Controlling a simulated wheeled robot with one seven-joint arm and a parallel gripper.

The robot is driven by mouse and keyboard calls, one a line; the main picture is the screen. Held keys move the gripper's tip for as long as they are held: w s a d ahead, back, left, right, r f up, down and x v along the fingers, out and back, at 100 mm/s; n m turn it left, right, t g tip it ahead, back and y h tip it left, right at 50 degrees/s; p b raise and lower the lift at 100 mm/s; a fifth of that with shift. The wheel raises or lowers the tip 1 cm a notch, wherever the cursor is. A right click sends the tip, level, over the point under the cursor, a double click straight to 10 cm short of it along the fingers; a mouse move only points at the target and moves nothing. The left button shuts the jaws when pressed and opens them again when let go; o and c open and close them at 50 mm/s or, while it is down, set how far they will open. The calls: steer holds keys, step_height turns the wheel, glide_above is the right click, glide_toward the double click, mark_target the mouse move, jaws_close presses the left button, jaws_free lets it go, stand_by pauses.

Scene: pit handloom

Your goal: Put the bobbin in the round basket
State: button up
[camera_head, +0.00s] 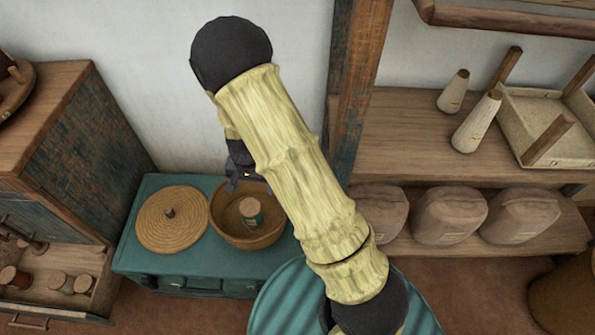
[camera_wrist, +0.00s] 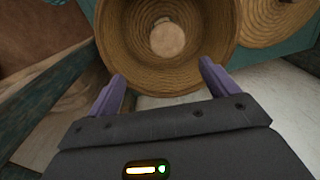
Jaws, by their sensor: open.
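The round basket (camera_head: 225,229) stands open on the teal cabinet, a woven bowl shape. The bobbin (camera_head: 251,212), with a pale wooden top and a dark teal band, stands upright inside it. The wrist view also shows the round basket (camera_wrist: 115,45) with the bobbin's pale round top (camera_wrist: 167,38) in it. My gripper (camera_wrist: 162,85) is open, its two purple fingers apart with nothing between them, near the basket's rim. In the head view my gripper (camera_head: 248,186) is at the basket's back edge, partly hidden by my arm.
A round woven lid (camera_head: 172,219) lies left of the basket on the teal cabinet (camera_head: 150,262). An open drawer (camera_head: 55,285) with several spools is at the lower left. Wooden shelves (camera_head: 400,140) at right hold cones, a tray and several sacks.

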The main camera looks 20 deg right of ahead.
steer(key=s+d+r+n+t, duration=0.1)
steer(key=s+d+r+n, duration=0.1)
steer(key=s+d+r, duration=0.3)
steer(key=s+d+r+n+t, duration=0.1)
steer(key=s+d+r+n, duration=0.2)
steer(key=r, duration=1)
steer(key=s+d, duration=0.3)
steer(key=s, duration=0.1)
steer(key=shift+s+d+r, duration=0.2)
steer(key=shift+s+r, duration=0.1)
steer(key=shift+s, duration=0.1)
